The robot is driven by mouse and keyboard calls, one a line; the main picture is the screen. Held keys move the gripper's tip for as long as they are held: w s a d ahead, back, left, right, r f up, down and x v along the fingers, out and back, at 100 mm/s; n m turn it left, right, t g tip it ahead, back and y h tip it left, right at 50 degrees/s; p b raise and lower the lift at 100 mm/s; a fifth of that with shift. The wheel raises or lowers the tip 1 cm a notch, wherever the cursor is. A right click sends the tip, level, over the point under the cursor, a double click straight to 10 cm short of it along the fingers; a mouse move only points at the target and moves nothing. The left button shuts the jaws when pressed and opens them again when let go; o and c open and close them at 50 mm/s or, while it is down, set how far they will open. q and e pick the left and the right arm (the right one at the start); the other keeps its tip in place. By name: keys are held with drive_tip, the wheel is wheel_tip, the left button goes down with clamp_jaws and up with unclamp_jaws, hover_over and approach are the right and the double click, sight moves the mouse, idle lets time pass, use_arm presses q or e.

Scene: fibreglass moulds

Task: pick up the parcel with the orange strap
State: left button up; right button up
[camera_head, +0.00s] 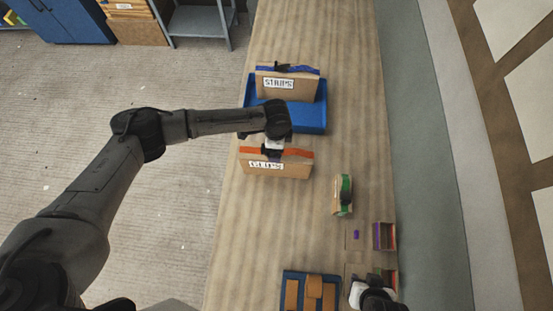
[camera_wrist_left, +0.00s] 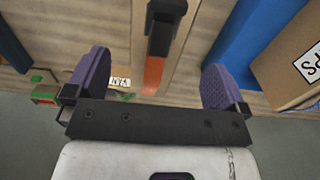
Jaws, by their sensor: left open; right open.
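The parcel with the orange strap (camera_head: 290,170) stands on the long table, a brown box with a white label on its side. Its orange strap (camera_head: 300,154) runs along the top, with a black part in the middle. My left gripper (camera_head: 273,147) is right above that black part, partly hiding it. In the left wrist view the open gripper (camera_wrist_left: 155,66) has one purple-padded finger on each side of the strap (camera_wrist_left: 153,75), clear of it. I cannot tell how far above the strap the fingertips are. My right gripper (camera_head: 362,290) is open at the bottom right, its fingers hardly visible.
A parcel with a blue strap (camera_head: 288,87) is in a blue crate (camera_head: 312,121) just behind. A green-strapped parcel (camera_head: 342,196) and a small open box (camera_head: 384,236) stand to the front right. A blue tray (camera_head: 297,274) with brown pieces is in front.

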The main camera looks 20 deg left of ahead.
sight(297, 161)
use_arm(q)
drive_tip(key=shift+f, duration=0.9)
wheel_tip(297, 161, down, 4)
drive_tip(key=shift+d+f+p, duration=0.1)
drive_tip(key=shift+f+p, duration=0.05)
drive_tip(key=shift+p, duration=0.55)
drive_tip(key=shift+f, duration=0.45)
drive_tip(key=shift+c, duration=0.3)
drive_tip(key=c, duration=1.5)
drive_tip(key=shift+r, duration=0.1)
drive_tip(key=shift+c, duration=0.6)
drive_tip(key=shift+r, duration=0.1)
